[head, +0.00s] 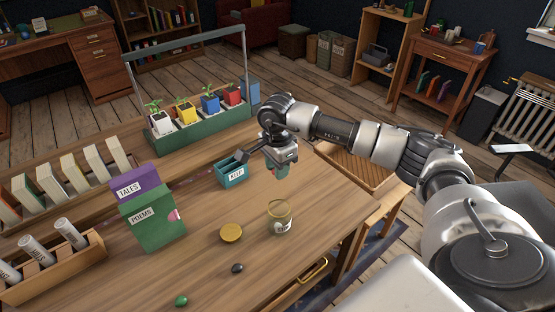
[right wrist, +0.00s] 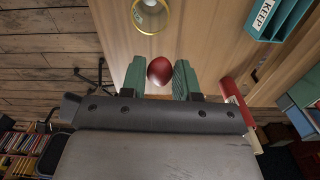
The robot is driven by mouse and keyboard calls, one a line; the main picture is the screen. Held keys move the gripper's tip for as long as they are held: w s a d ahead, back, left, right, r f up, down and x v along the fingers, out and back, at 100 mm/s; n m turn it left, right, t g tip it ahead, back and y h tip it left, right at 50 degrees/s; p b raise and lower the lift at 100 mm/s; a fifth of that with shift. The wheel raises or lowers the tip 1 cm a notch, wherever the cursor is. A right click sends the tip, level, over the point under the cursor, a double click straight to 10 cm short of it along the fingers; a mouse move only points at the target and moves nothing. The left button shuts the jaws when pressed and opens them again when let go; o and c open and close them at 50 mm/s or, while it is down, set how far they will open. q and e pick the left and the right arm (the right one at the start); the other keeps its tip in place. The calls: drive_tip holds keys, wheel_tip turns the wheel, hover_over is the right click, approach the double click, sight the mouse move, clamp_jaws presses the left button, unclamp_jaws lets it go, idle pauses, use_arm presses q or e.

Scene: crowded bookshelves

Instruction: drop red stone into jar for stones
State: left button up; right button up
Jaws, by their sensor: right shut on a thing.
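My right gripper (head: 281,172) is shut on the red stone, above the table behind the jar in the head view. In the right wrist view the red stone (right wrist: 160,71) sits between the two green fingers of the right gripper (right wrist: 160,80). The glass jar (head: 279,218) stands upright and open on the table, with a pale label on its front. Its round rim shows in the right wrist view (right wrist: 150,16), apart from the stone. My left gripper is not in view.
A round golden lid (head: 231,233) lies left of the jar. A black stone (head: 237,268) and a green stone (head: 181,300) lie nearer the front. A teal KEEP box (head: 231,174), green POEMS book (head: 155,222) and planter (head: 205,128) stand on the table.

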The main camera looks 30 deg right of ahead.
wheel_tip(320, 180, down, 6)
drive_tip(key=b, duration=0.3)
drive_tip(key=o, duration=1)
drive_tip(key=shift+c, duration=0.2)
drive_tip(key=shift+r, duration=0.1)
wheel_tip(320, 180, up, 11)
drive_tip(key=shift+f+b, duration=0.1)
drive_tip(key=shift+b, duration=0.35)
